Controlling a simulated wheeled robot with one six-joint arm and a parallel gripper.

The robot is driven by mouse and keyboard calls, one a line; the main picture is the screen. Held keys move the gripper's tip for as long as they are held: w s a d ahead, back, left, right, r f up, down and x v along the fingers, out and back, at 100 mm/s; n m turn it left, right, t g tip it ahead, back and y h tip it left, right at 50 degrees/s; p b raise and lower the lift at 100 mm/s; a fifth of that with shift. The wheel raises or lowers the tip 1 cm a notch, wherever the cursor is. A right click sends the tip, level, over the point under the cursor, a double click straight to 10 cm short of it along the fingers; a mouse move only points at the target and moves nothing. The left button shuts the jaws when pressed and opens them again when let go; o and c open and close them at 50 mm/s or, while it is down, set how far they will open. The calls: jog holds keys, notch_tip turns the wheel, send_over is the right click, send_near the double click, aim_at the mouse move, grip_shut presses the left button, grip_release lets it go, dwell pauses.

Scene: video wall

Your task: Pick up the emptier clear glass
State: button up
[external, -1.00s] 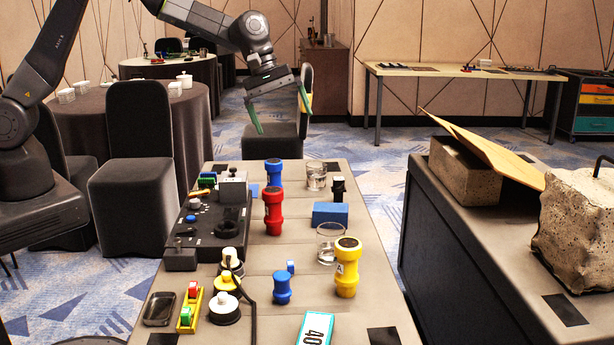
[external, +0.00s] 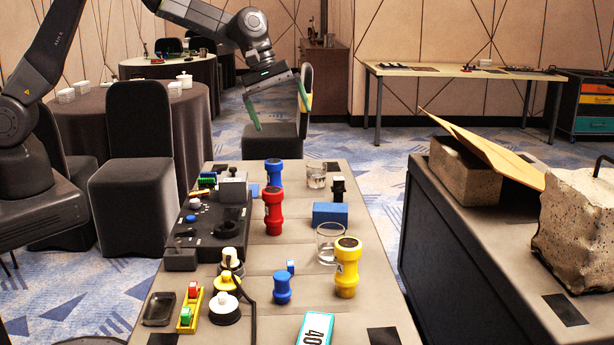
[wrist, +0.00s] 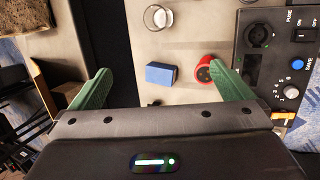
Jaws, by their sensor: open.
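Two clear glasses stand upright on the table. The near glass (external: 327,245) is left of and behind a yellow dumbbell-shaped piece, with clear liquid low in it; it also shows at the top of the wrist view (wrist: 158,17). The far glass (external: 316,177) stands right of a blue piece and seems filled to about half or more, though it is small. The far glass is not visible in the wrist view. My gripper (external: 282,118) is open and empty, high above the far end of the table; its green fingers (wrist: 160,70) are spread wide in the wrist view.
A blue block (external: 330,214) and a small black-and-white piece (external: 338,189) stand between the glasses. Red (external: 273,212), blue (external: 274,173) and yellow (external: 347,268) upright pieces stand close by. A black control console (external: 208,228) lines the left edge. A concrete block (external: 580,225) sits on the right-hand counter.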

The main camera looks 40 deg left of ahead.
jog(key=shift+c, duration=1.2)
jog(key=m+t+b, duration=0.4)
jog(key=m+b, duration=1.1)
jog(key=b, duration=0.1)
send_near(331, 244)
notch_tip(331, 244, up, 3)
jog(key=a, duration=0.3)
jog(key=shift+y, duration=0.4)
jog(key=x, duration=0.4)
jog(key=p+x, duration=0.1)
jog(key=x, duration=0.9)
jog(key=shift+w+d+r+p, duration=0.15)
jog(key=shift+w+r+p, duration=0.1)
jog(key=shift+w+p, duration=0.15)
jog(key=shift+c, duration=0.2)
